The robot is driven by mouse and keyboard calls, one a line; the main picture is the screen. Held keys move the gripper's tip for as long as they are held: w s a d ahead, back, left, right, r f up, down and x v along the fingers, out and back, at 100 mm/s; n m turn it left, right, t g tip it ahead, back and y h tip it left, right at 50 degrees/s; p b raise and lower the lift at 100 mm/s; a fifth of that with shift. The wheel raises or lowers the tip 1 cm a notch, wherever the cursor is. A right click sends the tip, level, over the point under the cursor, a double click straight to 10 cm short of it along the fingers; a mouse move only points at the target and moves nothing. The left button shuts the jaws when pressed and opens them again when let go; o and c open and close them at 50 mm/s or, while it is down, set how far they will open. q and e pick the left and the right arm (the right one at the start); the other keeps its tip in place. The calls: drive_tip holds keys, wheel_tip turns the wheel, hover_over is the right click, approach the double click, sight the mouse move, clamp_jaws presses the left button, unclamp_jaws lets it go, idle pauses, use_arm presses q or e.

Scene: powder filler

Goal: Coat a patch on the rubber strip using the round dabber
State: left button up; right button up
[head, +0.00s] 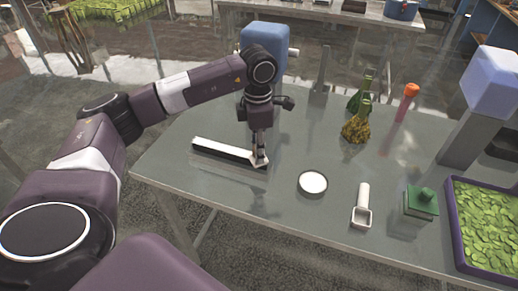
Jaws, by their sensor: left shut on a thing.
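I cannot tell for sure which thing is the round dabber. A pink stick with a round orange head (411,90) stands upright at the back right. A green square block with a rounded knob (421,202) stands at the front right. My right gripper is not in view.
A round dish of white stuff (312,183) and a white scoop (362,206) lie to the right of the strip. A purple-rimmed tray (455,238) of green leaves is at far right. The table's front left is clear.

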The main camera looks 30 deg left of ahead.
use_arm(q)
drive_tip(key=shift+s+r+p, duration=0.2)
drive_tip(key=shift+r+p, duration=0.05)
drive_tip(key=shift+r, duration=0.25)
drive_tip(key=shift+s+r+p, duration=0.15)
drive_tip(key=shift+r+p, duration=0.05)
drive_tip(key=shift+r, duration=0.3)
drive_tip(key=r+p, duration=0.1)
drive_tip(key=r, duration=0.1)
drive_tip(key=shift+w+r+p, duration=0.3)
drive_tip(key=shift+r+p, duration=0.1)
drive_tip(key=shift+r, duration=0.4)
drive_tip(key=shift+s+r+p, duration=0.15)
drive_tip(key=shift+r+p, duration=0.55)
drive_tip(key=shift+r, duration=0.55)
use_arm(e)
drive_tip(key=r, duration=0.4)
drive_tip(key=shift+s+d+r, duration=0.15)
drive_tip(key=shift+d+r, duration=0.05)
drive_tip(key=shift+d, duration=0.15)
